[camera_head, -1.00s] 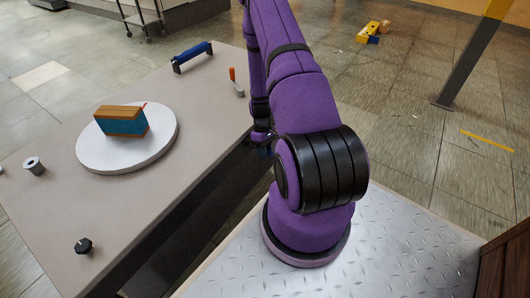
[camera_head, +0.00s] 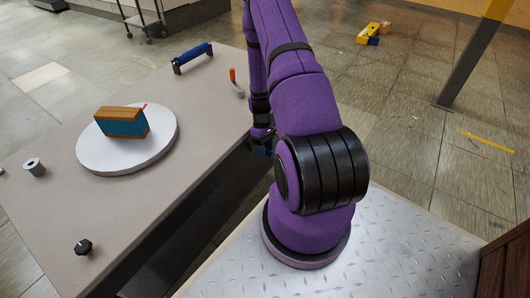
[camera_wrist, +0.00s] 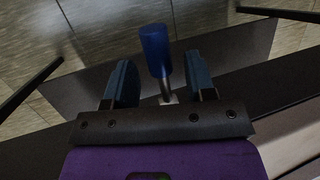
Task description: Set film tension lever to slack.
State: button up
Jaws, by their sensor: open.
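A lever with a blue cylindrical handle (camera_wrist: 155,50) on a thin metal stem shows in the wrist view. My gripper (camera_wrist: 159,65) is open, with one finger on each side of this lever and a visible gap to the handle on both sides. In the head view my gripper (camera_head: 264,146) is small and partly hidden by my arm, beside the right edge of the table. A second lever with an orange handle (camera_head: 233,76) stands on the tabletop near its right edge. I cannot read any label showing which lever sets film tension.
A grey table (camera_head: 190,95) carries a white round plate (camera_head: 155,155) with a blue and brown box (camera_head: 122,124). A blue bar handle (camera_head: 192,57), a black knob (camera_head: 83,247) and a small spool (camera_head: 35,167) are also on it. Yellow blocks (camera_head: 370,33) lie on the floor.

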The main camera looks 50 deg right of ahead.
jog(key=v, duration=0.9)
jog(key=shift+s, duration=0.1)
jog(key=shift+s+r+t, duration=0.75)
jog(key=shift+s+t, duration=0.85)
jog(key=shift+s, duration=1.2)
jog(key=shift+m, duration=0.3)
jog(key=x, duration=1)
jog(key=shift+d+f, duration=0.15)
jog(key=shift+f, duration=0.25)
jog(key=shift+c, duration=0.4)
jog(key=shift+r, duration=0.1)
grip_shut()
